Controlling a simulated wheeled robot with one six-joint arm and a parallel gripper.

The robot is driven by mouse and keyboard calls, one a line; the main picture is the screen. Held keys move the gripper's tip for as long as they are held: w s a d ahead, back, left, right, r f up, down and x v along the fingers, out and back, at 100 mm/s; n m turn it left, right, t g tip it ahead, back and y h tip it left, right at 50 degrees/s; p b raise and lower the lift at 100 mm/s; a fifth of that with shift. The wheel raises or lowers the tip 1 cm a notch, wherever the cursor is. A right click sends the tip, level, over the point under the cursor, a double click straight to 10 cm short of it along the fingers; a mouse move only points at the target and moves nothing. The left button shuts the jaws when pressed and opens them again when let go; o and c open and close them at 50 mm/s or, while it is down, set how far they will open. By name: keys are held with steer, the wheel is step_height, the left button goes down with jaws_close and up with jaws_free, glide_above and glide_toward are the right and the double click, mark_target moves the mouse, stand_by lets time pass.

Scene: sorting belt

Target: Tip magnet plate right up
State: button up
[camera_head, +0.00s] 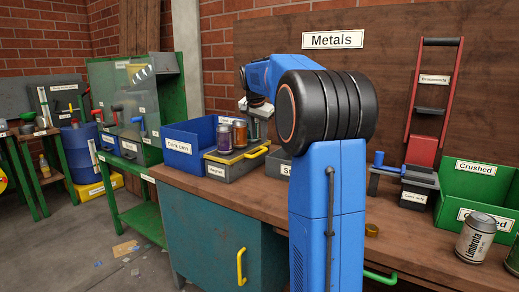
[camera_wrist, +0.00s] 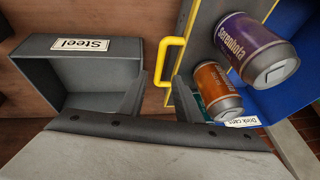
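The magnet plate (camera_head: 222,159) is the flat yellowish top of a grey box labelled "Magnet", with a yellow handle (camera_head: 254,152) along its right side. It lies level. A purple can (camera_head: 225,138) and an orange can (camera_head: 240,134) stand on it. In the wrist view the plate (camera_wrist: 205,18), the handle (camera_wrist: 161,62), the purple can (camera_wrist: 256,48) and the orange can (camera_wrist: 217,88) all show. My gripper (camera_wrist: 158,92) is open, its two fingers apart, with part of the handle in the gap between them in the picture. I cannot tell whether they touch it. My arm mostly hides the gripper in the head view.
A blue "Drink cans" bin (camera_head: 179,148) stands left of the magnet box, and a grey "Steel" bin (camera_wrist: 60,75) on its other side. Farther right are a red-handled crusher (camera_head: 424,150), a green "Crushed" bin (camera_head: 480,181) and a white can (camera_head: 475,238). The front bench edge is mostly clear.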

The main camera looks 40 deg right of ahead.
mark_target(259, 153)
steer(key=x, duration=0.7)
steer(key=shift+f, duration=0.3)
jaws_close()
